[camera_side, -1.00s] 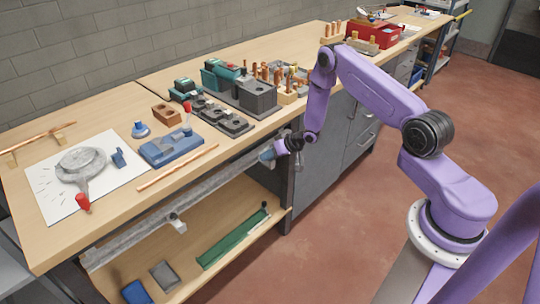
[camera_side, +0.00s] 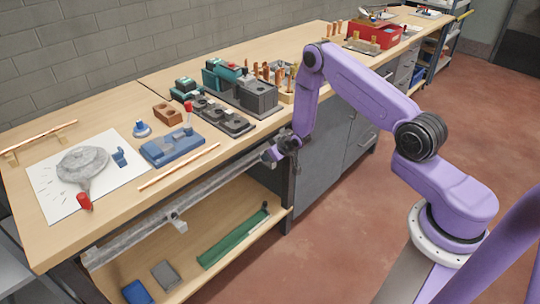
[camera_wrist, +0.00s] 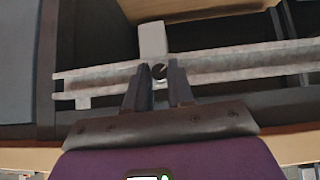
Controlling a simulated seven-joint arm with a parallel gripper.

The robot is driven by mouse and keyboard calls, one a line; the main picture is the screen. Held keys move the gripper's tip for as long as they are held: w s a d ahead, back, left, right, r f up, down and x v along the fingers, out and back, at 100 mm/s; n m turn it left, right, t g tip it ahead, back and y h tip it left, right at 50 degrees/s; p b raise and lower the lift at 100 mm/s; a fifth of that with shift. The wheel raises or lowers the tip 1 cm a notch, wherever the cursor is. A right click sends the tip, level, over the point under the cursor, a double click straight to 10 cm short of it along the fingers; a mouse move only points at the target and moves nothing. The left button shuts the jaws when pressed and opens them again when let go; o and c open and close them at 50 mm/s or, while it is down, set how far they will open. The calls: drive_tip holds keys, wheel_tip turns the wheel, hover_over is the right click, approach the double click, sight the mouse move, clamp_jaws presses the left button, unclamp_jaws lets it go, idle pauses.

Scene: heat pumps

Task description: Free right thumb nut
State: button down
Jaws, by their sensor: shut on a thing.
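A long grey metal rail (camera_side: 135,238) runs along the front edge of the bench. Its right end is by my gripper (camera_side: 270,157). In the wrist view the rail (camera_wrist: 235,60) crosses behind my fingertips, with a pale block (camera_wrist: 152,38) above it. A small dark round knob, seemingly the right thumb nut (camera_wrist: 158,71), sits between the tips of my gripper (camera_wrist: 160,84). The fingers are shut on it at its sides. In the side view my gripper hides the nut. A second bracket (camera_side: 177,223) shows on the rail further left.
The bench top (camera_side: 225,165) above carries a blue fixture (camera_side: 170,148), a copper rod (camera_side: 178,166) and black blocks (camera_side: 228,120). A lower shelf (camera_side: 215,275) holds a green tray (camera_side: 233,239). Grey cabinets (camera_side: 320,150) stand right of my gripper. The floor in front is clear.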

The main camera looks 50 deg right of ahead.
drive_tip(key=shift+w+a+r+n+t+h, duration=0.1)
drive_tip(key=shift+w+a+n+t+h, duration=0.15)
drive_tip(key=shift+n+h, duration=0.55)
drive_tip(key=shift+w+a+r+n+t+h, duration=0.15)
drive_tip(key=shift+a+n+h, duration=0.2)
drive_tip(key=shift+h, duration=0.85)
drive_tip(key=shift+w+a+n+t+h, duration=0.1)
drive_tip(key=shift+a+n+t+h, duration=0.15)
drive_tip(key=shift+n+h, duration=0.55)
drive_tip(key=shift+m, duration=0.25)
drive_tip(key=c, duration=1.1)
unclamp_jaws()
drive_tip(key=shift+s+d+f, duration=0.1)
drive_tip(key=shift+s, duration=0.1)
drive_tip(key=v, duration=0.5)
drive_tip(key=shift+f, duration=0.1)
